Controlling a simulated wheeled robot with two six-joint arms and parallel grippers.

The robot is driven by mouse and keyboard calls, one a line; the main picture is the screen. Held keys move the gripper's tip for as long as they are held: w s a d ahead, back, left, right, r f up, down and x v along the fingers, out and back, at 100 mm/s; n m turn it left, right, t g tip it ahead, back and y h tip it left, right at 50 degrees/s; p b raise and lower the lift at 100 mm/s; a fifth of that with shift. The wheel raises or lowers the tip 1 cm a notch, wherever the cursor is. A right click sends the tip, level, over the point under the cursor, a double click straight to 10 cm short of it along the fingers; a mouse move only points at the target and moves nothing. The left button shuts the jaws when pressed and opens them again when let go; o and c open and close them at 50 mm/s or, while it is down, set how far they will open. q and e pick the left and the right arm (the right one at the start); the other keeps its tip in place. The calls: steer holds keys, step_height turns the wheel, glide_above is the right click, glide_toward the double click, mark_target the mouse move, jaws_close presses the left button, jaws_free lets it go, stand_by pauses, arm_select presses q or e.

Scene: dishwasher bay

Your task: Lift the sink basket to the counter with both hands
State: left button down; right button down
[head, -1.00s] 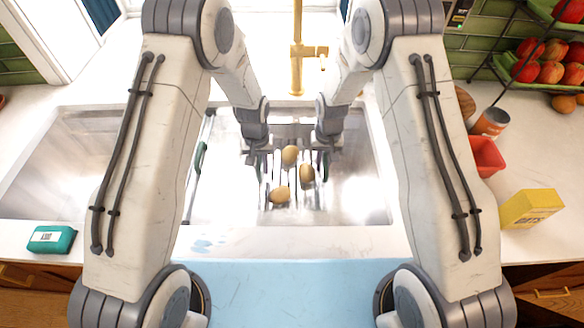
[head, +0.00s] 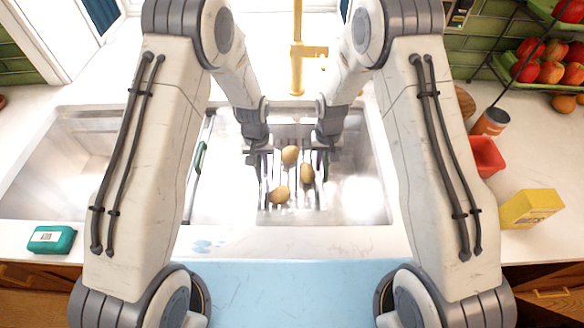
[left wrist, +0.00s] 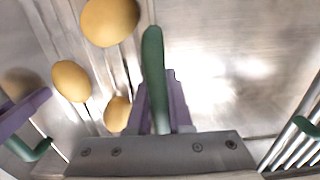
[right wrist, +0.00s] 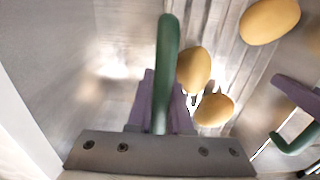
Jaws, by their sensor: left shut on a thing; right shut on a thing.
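The wire sink basket (head: 298,186) is in the right basin of the sink, with three potatoes (head: 279,195) in it. I cannot tell whether it touches the basin floor. My left gripper (head: 259,164) is shut on one green basket handle (left wrist: 153,65), which stands between its purple fingers in the left wrist view. My right gripper (head: 325,162) is shut on the opposite green handle (right wrist: 167,60), seen in the right wrist view. The grippers are at about the same height and partly hide the basket's sides.
A gold faucet (head: 297,60) stands behind the basin. A green handle (head: 200,158) shows left of the basket. The white counter holds a teal box (head: 51,239) at left, and a yellow box (head: 531,208), red container (head: 487,157) and can (head: 490,122) at right.

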arm_select(q)
steer(key=shift+r, duration=0.2)
arm_select(e)
steer(key=shift+r, duration=0.15)
